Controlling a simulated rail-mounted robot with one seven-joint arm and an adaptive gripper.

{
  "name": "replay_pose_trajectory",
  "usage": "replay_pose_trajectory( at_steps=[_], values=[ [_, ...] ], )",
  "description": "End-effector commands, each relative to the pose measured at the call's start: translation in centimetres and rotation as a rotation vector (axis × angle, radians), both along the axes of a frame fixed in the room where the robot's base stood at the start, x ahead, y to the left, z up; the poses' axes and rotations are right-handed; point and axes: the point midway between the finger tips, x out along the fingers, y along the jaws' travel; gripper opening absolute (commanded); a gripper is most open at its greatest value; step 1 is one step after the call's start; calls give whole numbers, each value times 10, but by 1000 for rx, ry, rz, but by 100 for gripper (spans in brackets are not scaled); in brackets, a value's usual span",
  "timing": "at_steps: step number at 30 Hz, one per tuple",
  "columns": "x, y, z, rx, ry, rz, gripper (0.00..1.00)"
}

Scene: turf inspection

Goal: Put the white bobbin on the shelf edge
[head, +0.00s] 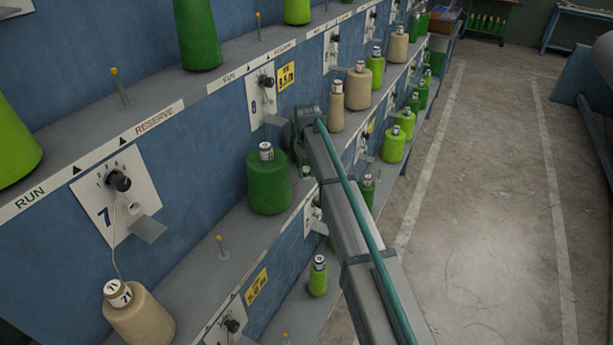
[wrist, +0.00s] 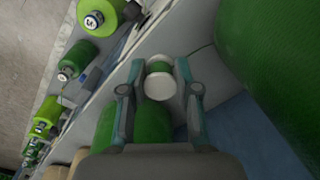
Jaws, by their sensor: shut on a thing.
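In the wrist view my gripper (wrist: 160,74) has its two fingers on either side of the small white bobbin (wrist: 160,88), shut on it. The bobbin has a white round end and a green band around its middle. Behind it is the grey shelf (wrist: 113,84); I cannot tell whether the bobbin touches it. In the head view my arm reaches to the machine beside the dark green cone, and my gripper and the bobbin are mostly hidden there. The lower shelf's edge (head: 262,250) runs along the machine front.
A large dark green cone (head: 268,182) stands on the shelf just left of my arm; large green yarn also fills the right of the wrist view. A beige cone (head: 138,318) stands nearer. Several green and beige cones line the shelves beyond. The floor aisle (head: 480,200) is clear.

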Motion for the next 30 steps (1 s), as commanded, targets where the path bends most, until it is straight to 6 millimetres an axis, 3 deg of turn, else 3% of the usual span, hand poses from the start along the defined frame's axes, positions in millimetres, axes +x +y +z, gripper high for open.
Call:
replay_pose_trajectory(
  at_steps=[4,10,23,24,27,30],
  values=[
    [10,1,-10,0,1,0,7],
    [7,0,-36,0,1,0,7],
    [7,0,-44,0,0,-1,7],
    [7,0,-43,0,0,-1,38],
    [7,0,-42,0,0,-1,54],
    [7,0,-42,0,0,-1,56]
  ],
)
